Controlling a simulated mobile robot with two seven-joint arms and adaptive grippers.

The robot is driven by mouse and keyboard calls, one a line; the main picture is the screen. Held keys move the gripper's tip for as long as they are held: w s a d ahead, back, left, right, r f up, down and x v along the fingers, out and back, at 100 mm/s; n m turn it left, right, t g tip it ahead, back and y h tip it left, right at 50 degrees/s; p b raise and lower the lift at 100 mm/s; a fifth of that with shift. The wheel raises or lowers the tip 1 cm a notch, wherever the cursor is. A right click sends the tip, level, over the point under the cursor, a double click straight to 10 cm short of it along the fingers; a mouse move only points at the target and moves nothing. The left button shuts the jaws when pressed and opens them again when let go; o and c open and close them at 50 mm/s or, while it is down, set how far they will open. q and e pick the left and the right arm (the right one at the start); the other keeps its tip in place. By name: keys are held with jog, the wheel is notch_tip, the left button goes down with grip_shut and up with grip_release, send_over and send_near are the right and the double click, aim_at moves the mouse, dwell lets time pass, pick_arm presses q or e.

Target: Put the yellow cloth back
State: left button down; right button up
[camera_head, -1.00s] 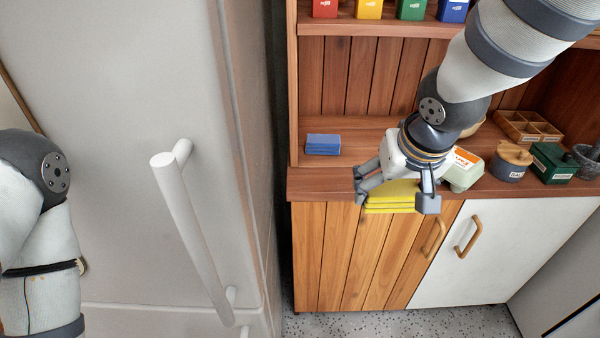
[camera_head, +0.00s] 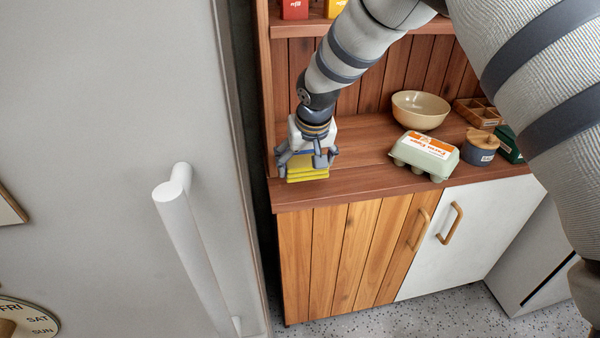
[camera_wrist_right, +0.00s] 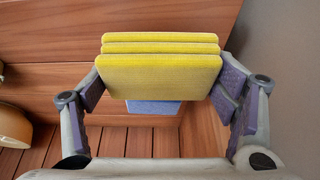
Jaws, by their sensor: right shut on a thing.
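The yellow cloth (camera_head: 308,176) is a folded stack of flat layers at the left end of the wooden counter. My right gripper (camera_head: 307,162) is shut on it, gripping its two sides. In the right wrist view the yellow cloth (camera_wrist_right: 160,72) spans between the finger pads. A blue folded cloth (camera_wrist_right: 155,107) shows partly beyond it, mostly covered by the yellow one. Whether the yellow cloth rests on the blue cloth or hangs just above it, I cannot tell. My left gripper is out of view.
A tan bowl (camera_head: 420,110), an egg carton (camera_head: 425,155) and a lidded jar (camera_head: 480,147) stand to the right on the counter (camera_head: 360,183). The cabinet's side wall is close on the left. A large pale door with a handle (camera_head: 190,235) fills the left side.

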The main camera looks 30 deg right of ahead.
aim_at(304, 184)
jog(key=shift+w+f, duration=0.35)
jog(key=shift+f, duration=0.1)
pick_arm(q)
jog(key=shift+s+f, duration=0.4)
pick_arm(e)
jog(key=shift+x, duration=1.8)
jog(key=shift+s+f, duration=0.1)
jog(key=shift+s, duration=0.1)
jog(key=shift+f, duration=0.15)
jog(key=o, duration=1.1)
